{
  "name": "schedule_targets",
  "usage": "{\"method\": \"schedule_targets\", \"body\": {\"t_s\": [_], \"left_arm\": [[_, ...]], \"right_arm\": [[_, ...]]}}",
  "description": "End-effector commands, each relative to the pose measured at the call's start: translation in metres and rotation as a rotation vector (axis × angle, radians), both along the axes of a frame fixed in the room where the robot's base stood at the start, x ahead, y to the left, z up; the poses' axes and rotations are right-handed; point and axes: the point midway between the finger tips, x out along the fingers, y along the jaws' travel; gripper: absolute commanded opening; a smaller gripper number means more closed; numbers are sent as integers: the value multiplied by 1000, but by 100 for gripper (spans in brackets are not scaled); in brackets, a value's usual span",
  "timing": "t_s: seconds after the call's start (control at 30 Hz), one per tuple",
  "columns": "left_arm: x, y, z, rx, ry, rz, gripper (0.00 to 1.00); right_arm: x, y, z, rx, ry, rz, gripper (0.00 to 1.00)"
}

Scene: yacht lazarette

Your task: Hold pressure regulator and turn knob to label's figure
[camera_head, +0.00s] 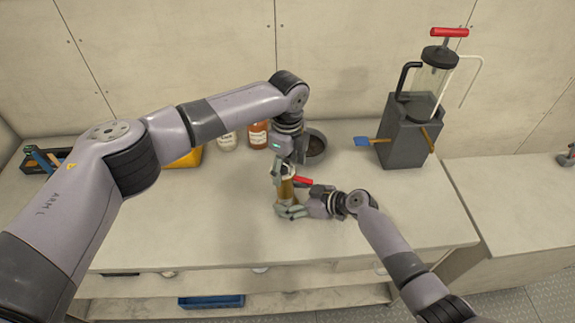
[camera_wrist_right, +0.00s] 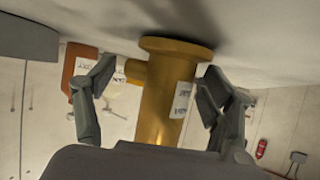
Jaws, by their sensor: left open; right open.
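The pressure regulator, a brass-coloured cylinder (camera_head: 287,190), stands on the bench, mostly hidden by my grippers in the head view. In the right wrist view its brass body (camera_wrist_right: 162,105) has a wide flange, a side stub and a white label (camera_wrist_right: 182,98) whose text is too small to read. My right gripper (camera_head: 288,209) is open, low at the body; its fingers (camera_wrist_right: 160,100) are on either side with gaps visible. My left gripper (camera_head: 283,180) is open, pointing down at the regulator's upper end. The knob is hidden; I cannot tell whether the left fingers touch it.
A red handle-like piece (camera_head: 303,181) shows right beside the regulator. Jars (camera_head: 257,136), a dark round bowl (camera_head: 315,145) and a yellow bin (camera_head: 187,158) stand behind. A grey pump unit (camera_head: 405,140) stands back right. The bench's right front (camera_head: 420,215) is clear.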

Motion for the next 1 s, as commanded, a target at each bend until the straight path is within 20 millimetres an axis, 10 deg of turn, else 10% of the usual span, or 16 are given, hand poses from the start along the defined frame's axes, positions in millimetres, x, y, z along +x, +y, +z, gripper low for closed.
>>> {"method": "schedule_targets", "body": {"t_s": [0.8,0.83,0.87,1.0], "left_arm": [[0,0,0,0,0,0,68],[0,0,0,0,0,0,68],[0,0,0,0,0,0,68],[0,0,0,0,0,0,68]], "right_arm": [[-1,-1,-2,-3,2,0,18],[-1,-1,-2,-4,3,0,17],[-1,-1,-3,-4,3,0,41],[-2,-1,-3,-4,5,0,50]]}}
